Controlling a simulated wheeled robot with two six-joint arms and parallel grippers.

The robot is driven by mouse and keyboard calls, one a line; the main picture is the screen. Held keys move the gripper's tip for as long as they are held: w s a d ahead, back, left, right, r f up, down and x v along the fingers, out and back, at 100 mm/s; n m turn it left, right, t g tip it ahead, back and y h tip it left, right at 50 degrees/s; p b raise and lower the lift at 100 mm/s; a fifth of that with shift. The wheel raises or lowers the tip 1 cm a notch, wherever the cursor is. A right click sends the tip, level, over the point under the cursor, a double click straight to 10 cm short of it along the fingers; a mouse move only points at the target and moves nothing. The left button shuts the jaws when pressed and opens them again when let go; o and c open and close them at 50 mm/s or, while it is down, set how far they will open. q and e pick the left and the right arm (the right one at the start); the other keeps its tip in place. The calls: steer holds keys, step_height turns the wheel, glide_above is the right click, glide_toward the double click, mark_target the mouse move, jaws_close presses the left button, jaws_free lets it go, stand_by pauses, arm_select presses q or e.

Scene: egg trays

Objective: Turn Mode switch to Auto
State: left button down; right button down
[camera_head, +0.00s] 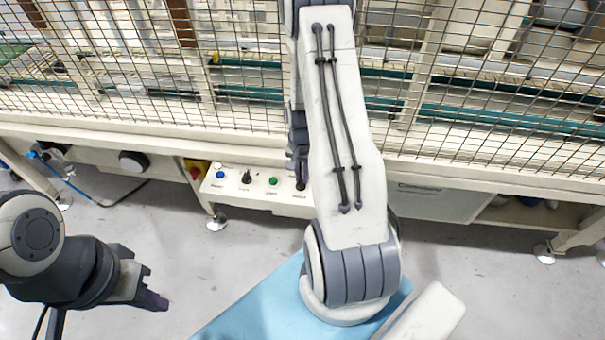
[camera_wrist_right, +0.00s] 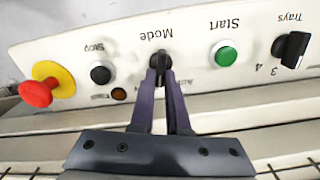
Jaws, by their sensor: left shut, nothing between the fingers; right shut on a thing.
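The Mode switch (camera_wrist_right: 160,59) is a black knob on the white control panel (camera_head: 222,187), under the upside-down word "Mode" in the right wrist view. My right gripper (camera_wrist_right: 162,76) is shut on this knob, with its two dark fingers on either side. The fingers partly cover the lettering by the knob, so I cannot tell its setting. In the head view the right gripper (camera_head: 299,172) is largely behind my right arm, at the panel's right part. My left gripper (camera_head: 153,287) is shut and empty, over the floor at lower left.
Near the Mode switch are the green Start button (camera_wrist_right: 226,56), black Trays knob (camera_wrist_right: 292,49), black Stop button (camera_wrist_right: 100,74) and a red emergency button (camera_wrist_right: 37,92) on yellow. A wire mesh fence (camera_head: 235,60) stands above the panel.

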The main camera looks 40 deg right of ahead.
steer(key=n, duration=0.2)
steer(key=n+p, duration=0.1)
steer(key=n, duration=0.2)
steer(key=shift+w+a+r+n, duration=0.1)
steer(key=shift+w+a+n, duration=0.05)
steer(key=shift+n, duration=0.15)
steer(key=n, duration=0.2)
steer(key=n+p, duration=0.1)
steer(key=n, duration=0.2)
steer(key=shift+w+a, duration=0.1)
steer(key=shift+a, duration=0.1)
steer(key=c, duration=0.9)
jaws_free()
step_height(320, 180, up, 10)
steer(key=shift+r+p, duration=0.2)
steer(key=shift+p, duration=0.1)
